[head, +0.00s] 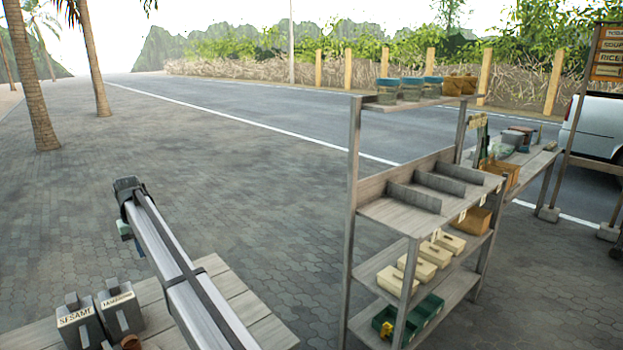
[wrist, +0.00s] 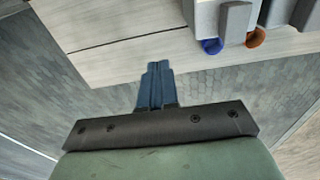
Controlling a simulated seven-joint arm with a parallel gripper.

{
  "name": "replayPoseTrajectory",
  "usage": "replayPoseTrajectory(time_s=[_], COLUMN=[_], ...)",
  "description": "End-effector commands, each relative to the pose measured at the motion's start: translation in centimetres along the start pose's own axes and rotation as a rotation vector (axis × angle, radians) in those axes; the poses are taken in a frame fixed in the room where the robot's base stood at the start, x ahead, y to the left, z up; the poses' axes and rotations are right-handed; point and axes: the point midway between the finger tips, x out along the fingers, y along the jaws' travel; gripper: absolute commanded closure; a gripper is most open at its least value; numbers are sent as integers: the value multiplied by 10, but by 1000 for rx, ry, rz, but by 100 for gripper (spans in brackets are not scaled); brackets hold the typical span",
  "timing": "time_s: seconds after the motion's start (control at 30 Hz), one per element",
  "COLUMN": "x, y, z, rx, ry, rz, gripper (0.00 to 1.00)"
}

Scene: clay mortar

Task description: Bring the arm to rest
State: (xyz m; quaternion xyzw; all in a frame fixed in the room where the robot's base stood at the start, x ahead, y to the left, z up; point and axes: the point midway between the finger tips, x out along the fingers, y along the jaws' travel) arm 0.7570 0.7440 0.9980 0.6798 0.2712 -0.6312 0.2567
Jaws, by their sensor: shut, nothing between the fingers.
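My arm (head: 180,270) reaches up and away from the lower middle of the head view, over the edge of a wooden table. In the wrist view my gripper (wrist: 157,68) is shut, with its blue fingers together and nothing between them. It hangs above the table edge and the paving. In the head view the fingers are mostly hidden behind the arm; only a bit of green and blue (head: 126,232) shows beside it.
The wooden table (head: 240,300) bears grey boxes, one labelled SESAME (head: 78,322). They stand close left of my arm. A wooden shelf unit (head: 400,210) with bins and jars stands to the right. Open paving (head: 250,180) lies between and beyond.

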Motion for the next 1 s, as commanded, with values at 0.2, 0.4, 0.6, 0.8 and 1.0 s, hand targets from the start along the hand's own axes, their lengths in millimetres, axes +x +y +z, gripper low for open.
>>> replayPoseTrajectory(time_s=[0.2, 0.4, 0.6, 0.8, 1.0], x=[38, 102, 179, 256, 325], y=[137, 234, 305, 350, 366], z=[6, 48, 112, 192, 274], rx=[32, 73, 127, 188, 250], ry=[80, 91, 63, 12, -57], rz=[28, 50, 58, 53, 35], gripper=[100, 100, 100, 100, 100])
